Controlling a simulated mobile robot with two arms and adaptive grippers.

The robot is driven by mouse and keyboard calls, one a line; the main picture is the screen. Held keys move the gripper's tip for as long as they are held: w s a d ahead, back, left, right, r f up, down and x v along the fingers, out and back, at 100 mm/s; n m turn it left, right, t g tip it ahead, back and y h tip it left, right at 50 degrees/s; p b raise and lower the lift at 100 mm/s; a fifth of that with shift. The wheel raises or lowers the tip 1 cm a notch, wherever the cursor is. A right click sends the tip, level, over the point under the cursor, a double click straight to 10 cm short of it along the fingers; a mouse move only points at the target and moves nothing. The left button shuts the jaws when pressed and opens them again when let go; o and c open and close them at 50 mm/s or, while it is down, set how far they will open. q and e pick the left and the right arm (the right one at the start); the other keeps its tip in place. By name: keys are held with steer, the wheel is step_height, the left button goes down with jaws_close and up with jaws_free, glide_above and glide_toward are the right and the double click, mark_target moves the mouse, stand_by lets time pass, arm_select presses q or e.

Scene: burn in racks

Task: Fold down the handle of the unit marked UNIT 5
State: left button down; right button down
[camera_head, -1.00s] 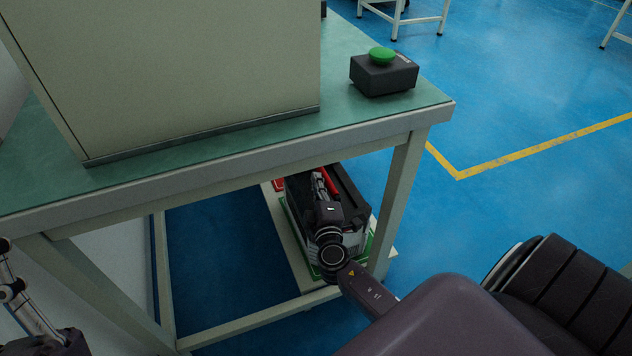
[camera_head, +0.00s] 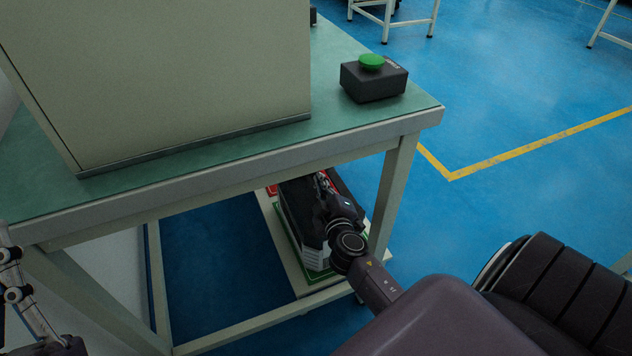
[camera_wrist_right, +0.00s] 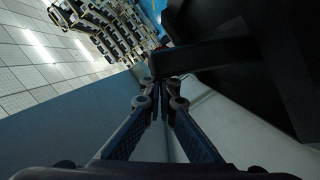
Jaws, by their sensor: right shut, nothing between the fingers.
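A dark unit with light grey sides (camera_head: 299,222) sits on the low shelf under the bench; no UNIT 5 marking is readable. In the right wrist view, the closed fingertips (camera_wrist_right: 160,88) are close to a dark bar (camera_wrist_right: 205,56) that looks like the unit's handle, standing out from a black body. I cannot tell whether they touch. My left gripper (camera_head: 14,285) shows only partly at the left edge.
The green-topped bench (camera_head: 215,152) stands above the unit, with its front leg (camera_head: 396,190) close to my right arm. A large beige cabinet (camera_head: 170,75) and a black box with a green button (camera_head: 373,80) stand on it. Blue floor is open to the right.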

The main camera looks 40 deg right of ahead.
steer(key=shift+s+d+m, duration=0.1)
steer(key=shift+d+m, duration=0.1)
steer(key=shift+m, duration=0.1)
steer(key=shift+d+f, duration=0.1)
steer(key=shift+d, duration=0.3)
steer(key=shift+s, duration=0.15)
steer(key=v, duration=1.2)
stand_by(0.4)
